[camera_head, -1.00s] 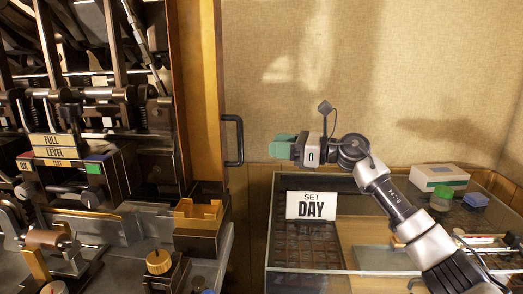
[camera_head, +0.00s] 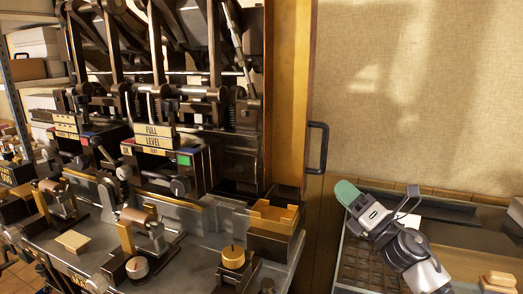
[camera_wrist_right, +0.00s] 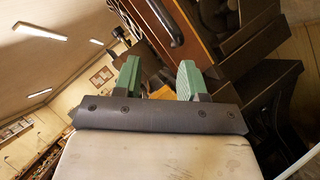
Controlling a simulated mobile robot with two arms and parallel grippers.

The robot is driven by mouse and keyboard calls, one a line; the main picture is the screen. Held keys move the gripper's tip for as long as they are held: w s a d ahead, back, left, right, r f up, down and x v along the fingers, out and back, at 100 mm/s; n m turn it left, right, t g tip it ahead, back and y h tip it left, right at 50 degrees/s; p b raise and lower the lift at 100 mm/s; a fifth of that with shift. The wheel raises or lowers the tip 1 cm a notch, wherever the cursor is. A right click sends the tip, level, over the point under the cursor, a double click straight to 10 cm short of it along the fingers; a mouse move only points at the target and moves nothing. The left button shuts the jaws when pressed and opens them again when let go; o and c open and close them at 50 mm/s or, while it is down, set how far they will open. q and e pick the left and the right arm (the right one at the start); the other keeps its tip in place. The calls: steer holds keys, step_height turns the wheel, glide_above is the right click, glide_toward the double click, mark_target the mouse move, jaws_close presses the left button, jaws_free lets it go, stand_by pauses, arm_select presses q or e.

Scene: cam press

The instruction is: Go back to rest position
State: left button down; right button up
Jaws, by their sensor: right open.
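My right gripper (camera_head: 347,193) shows at the right of the head view, with green finger pads, in front of the glass-topped case. Its arm comes in from the lower right. In the right wrist view the two green fingers (camera_wrist_right: 159,80) stand apart with nothing between them. The gripper is clear of the press (camera_head: 160,150) and touches nothing that I can see. My left gripper is not in view.
A black door handle (camera_head: 318,147) is on the wooden frame left of the gripper. The glass-topped case (camera_head: 460,237) lies below my right arm. A brass notched block (camera_head: 273,216) and knob (camera_head: 233,257) sit at the press's front right. The wall behind is bare.

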steer(key=s+d+f+m+g+h, duration=0.2)
steer(key=s+f+m+h, duration=0.6)
steer(key=f+m, duration=0.45)
steer(key=s+d+f+m+g+h, duration=0.1)
steer(key=s+f+m+g+h, duration=0.1)
steer(key=s+f+m+h, duration=0.8)
steer(key=s+a+f+m+g+y, duration=0.15)
steer(key=s+f+m+g, duration=0.35)
steer(key=s, duration=0.5)
steer(key=s+a+f+m+g+y, duration=0.1)
steer(key=s+f+m+g+y, duration=0.3)
steer(key=s, duration=0.7)
step_height(320, 180, down, 27)
steer(key=g+h, duration=0.2)
steer(key=s+d+f+g, duration=0.1)
steer(key=s+d+f, duration=0.2)
steer(key=s+f, duration=1.3)
steer(key=shift+m+g, duration=0.3)
steer(key=shift+m, duration=0.05)
steer(key=shift+d, duration=0.1)
